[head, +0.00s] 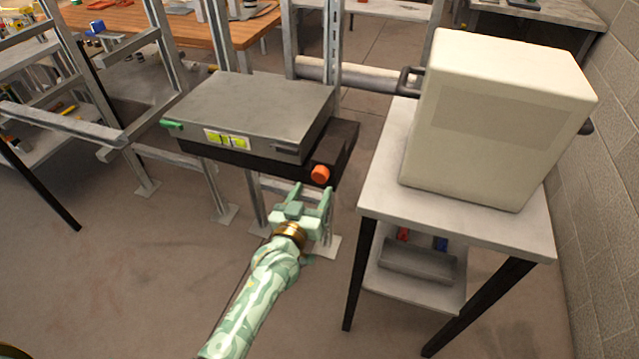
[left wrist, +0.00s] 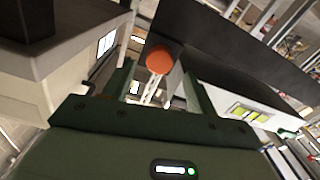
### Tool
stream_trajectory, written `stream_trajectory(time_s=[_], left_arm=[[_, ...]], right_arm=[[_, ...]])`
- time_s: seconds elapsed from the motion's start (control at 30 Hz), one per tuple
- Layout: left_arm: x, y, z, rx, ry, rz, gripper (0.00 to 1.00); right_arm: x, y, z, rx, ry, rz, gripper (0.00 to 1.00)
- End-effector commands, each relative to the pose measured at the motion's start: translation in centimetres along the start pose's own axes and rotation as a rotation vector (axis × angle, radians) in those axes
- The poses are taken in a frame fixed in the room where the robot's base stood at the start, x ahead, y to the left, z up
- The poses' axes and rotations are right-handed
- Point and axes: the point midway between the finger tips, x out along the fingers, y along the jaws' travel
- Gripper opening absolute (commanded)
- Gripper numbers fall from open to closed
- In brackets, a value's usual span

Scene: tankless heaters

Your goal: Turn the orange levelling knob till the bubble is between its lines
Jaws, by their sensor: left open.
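The orange levelling knob (head: 320,174) sits on the front right corner of a dark base under a grey box (head: 255,105). A yellow-green bubble level (head: 227,139) is on the box's front face; the bubble is too small to read against its lines. My left gripper (head: 312,190) is open just below and in front of the knob, its two fingers pointing up toward it. In the left wrist view the knob (left wrist: 160,59) shows beyond the open fingers, and the level (left wrist: 250,112) is at the right. The knob appears not gripped. My right gripper is not in view.
A white table (head: 460,212) with a cream heater casing (head: 500,120) stands close at the right. A metal tray (head: 415,262) is on its lower shelf. Metal frame posts rise behind the box. The floor (head: 120,270) at left is clear.

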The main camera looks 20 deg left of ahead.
Motion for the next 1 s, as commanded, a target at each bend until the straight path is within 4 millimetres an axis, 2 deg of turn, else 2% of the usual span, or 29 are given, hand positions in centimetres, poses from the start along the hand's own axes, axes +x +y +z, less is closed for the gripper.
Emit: stream_trajectory(time_s=[0.1,0.23,0.6,0.63,0.7,0.8,1.0], left_arm=[[2.4,0.0,0.3,-0.002,-0.001,0.0,0.57],[3.9,0.0,0.2,0.0,-0.001,0.0,0.57],[4.7,0.0,0.0,0.0,-0.001,0.0,0.57],[4.7,0.0,0.0,0.0,-0.001,0.0,0.55],[4.7,0.0,0.0,0.0,-0.001,0.0,0.35],[4.7,0.0,0.0,0.0,-0.001,0.0,0.13],[4.7,0.0,0.0,-0.006,-0.001,0.0,0.13]], right_arm=[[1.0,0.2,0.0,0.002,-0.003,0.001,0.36],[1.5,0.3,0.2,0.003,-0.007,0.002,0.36],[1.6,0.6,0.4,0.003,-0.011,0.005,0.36],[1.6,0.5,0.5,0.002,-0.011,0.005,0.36],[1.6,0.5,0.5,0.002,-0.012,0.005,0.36],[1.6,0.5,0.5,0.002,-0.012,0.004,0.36],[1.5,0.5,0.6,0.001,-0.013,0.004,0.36]])
